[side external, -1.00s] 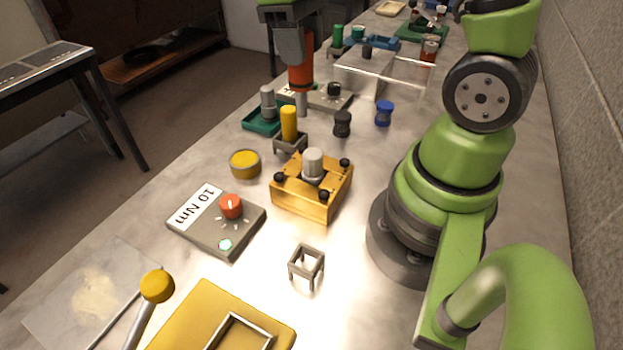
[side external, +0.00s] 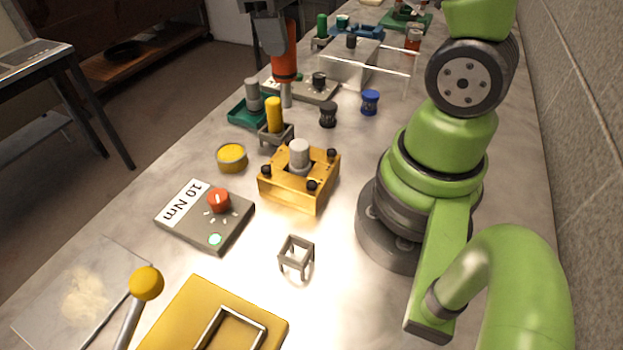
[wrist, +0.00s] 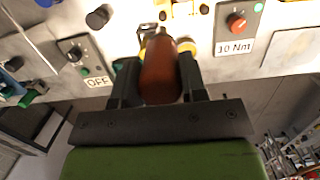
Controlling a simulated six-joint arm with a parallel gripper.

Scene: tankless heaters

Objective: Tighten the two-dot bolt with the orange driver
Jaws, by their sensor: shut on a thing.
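My gripper (side external: 277,42) is shut on the orange driver (side external: 284,66), which hangs upright with its grey shaft pointing down. In the wrist view the driver (wrist: 161,72) sits between both fingers. It is well behind the yellow block (side external: 290,194) in the side view. The yellow block carries a grey cylinder (side external: 299,155) and several dark bolts, such as the front one (side external: 312,185). Dot marks on the bolts are too small to read, so I cannot tell which is the two-dot bolt.
A yellow-handled tool (side external: 274,114) stands in a small holder near the driver. An empty grey stand (side external: 297,256) and a 10 Nm box with red knob (side external: 218,200) are in front. Dark (side external: 328,114) and blue (side external: 370,101) knob-like pieces stand right. A clear-topped box (side external: 347,68) lies behind.

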